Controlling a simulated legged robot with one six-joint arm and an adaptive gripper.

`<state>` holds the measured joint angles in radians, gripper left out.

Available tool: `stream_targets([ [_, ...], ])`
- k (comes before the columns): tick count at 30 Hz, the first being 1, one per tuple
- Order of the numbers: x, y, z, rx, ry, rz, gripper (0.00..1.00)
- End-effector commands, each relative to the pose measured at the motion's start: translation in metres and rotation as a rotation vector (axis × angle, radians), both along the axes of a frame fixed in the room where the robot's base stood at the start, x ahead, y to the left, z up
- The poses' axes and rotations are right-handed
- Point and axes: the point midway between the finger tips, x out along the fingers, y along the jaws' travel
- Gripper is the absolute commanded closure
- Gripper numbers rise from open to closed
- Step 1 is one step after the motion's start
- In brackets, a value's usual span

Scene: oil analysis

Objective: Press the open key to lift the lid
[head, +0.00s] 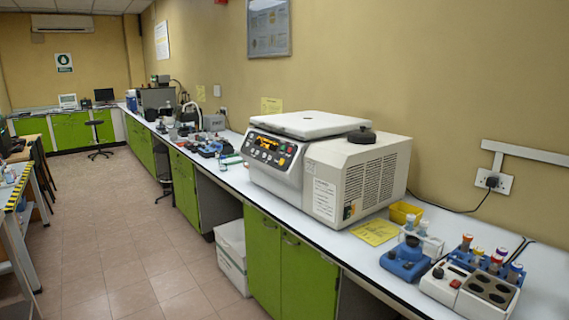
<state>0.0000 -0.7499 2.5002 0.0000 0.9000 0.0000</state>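A white and grey centrifuge (330,170) stands on the long bench against the wall. Its flat white lid (311,124) lies over the top and looks shut. The sloped control panel (268,148) on its front left carries a lit display and several coloured keys. The keys are too small to tell which one is the open key. A dark round knob or cap (361,136) sits on top at the right of the lid. My gripper is not in view.
A white box (233,257) stands under the bench. The tiled floor (130,240) left of the bench is clear.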

Motion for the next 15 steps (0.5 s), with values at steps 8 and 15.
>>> stream_targets([
  [8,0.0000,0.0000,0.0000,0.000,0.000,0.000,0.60],
  [15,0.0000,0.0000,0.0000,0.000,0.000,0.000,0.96],
])
